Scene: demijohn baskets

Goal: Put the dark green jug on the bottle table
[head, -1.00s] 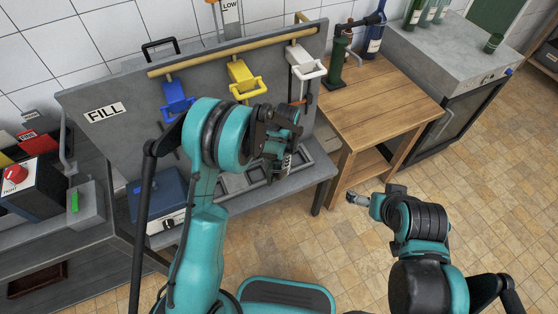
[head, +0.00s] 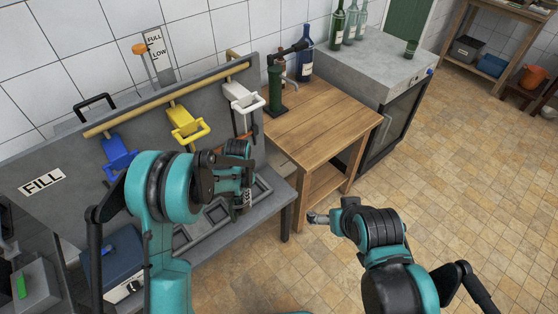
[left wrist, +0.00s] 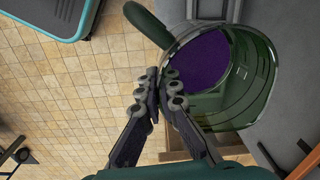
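The dark green jug (left wrist: 245,75) is see-through glass with purple liquid inside, and its mouth faces the left wrist camera. Its handle (left wrist: 148,25) sticks out at the upper left. My left gripper (left wrist: 158,76) has its fingers close together at the jug's near rim edge and looks shut on it; the exact contact is partly hidden. In the head view my left gripper (head: 245,190) is in front of the grey bench, with the jug mostly hidden. The wooden table (head: 322,122) carries a blue bottle (head: 306,62). My right gripper (head: 318,217) is low, away from the jug; its fingers are unclear.
A green corking stand (head: 275,88) occupies the wooden table's back left; its front and right are clear. A grey cabinet (head: 375,62) with several bottles stands to the right. The filling bench (head: 215,235) with blue, yellow and white levers is at left. Tiled floor is open at right.

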